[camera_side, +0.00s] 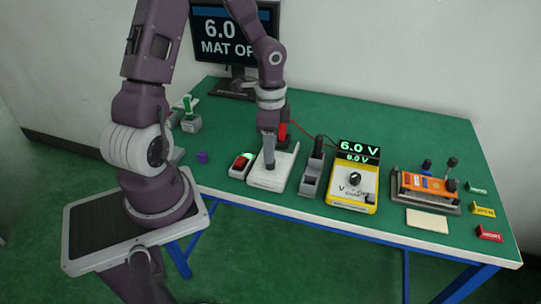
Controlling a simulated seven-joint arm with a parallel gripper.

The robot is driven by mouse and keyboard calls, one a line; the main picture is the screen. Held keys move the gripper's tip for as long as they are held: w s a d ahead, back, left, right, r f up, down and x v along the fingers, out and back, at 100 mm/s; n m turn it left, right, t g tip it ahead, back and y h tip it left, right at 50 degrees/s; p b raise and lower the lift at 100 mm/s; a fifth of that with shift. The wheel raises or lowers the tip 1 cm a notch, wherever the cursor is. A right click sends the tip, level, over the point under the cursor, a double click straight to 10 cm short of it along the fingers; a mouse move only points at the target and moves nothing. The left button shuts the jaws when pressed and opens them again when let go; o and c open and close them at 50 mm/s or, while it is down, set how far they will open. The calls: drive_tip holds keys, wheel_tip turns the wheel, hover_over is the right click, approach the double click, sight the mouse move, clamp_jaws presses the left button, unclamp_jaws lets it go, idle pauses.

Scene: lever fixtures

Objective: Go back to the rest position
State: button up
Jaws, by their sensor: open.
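My gripper (268,160) points down over the white fixture (285,165) near the table's front edge, left of centre. Its fingertips are small and dark here, and their gap is hard to make out. I see nothing held in it. A red part (283,131) with a thin red cable stands just behind and right of my gripper. Part of the white fixture is hidden behind my gripper.
A box with a red button (241,163), a grey lever fixture (314,168), a yellow meter reading 6.0 V (352,186) and an orange device (426,186) line the green table's front. A purple cube (202,157) and monitor (234,40) are left. The back right is clear.

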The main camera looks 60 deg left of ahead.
drive_tip(key=shift+r, duration=1.7)
drive_tip(key=s+d+r+n+t, duration=0.2)
drive_tip(key=s+d+r, duration=0.4)
drive_tip(key=r, duration=0.3)
drive_tip(key=s+d+r+n+t, duration=0.3)
drive_tip(key=s+d+r+n, duration=0.2)
drive_tip(key=s+d+r, duration=0.2)
drive_tip(key=shift+s+r+t, duration=0.15)
drive_tip(key=shift+r+t, duration=0.15)
drive_tip(key=shift+r, duration=0.55)
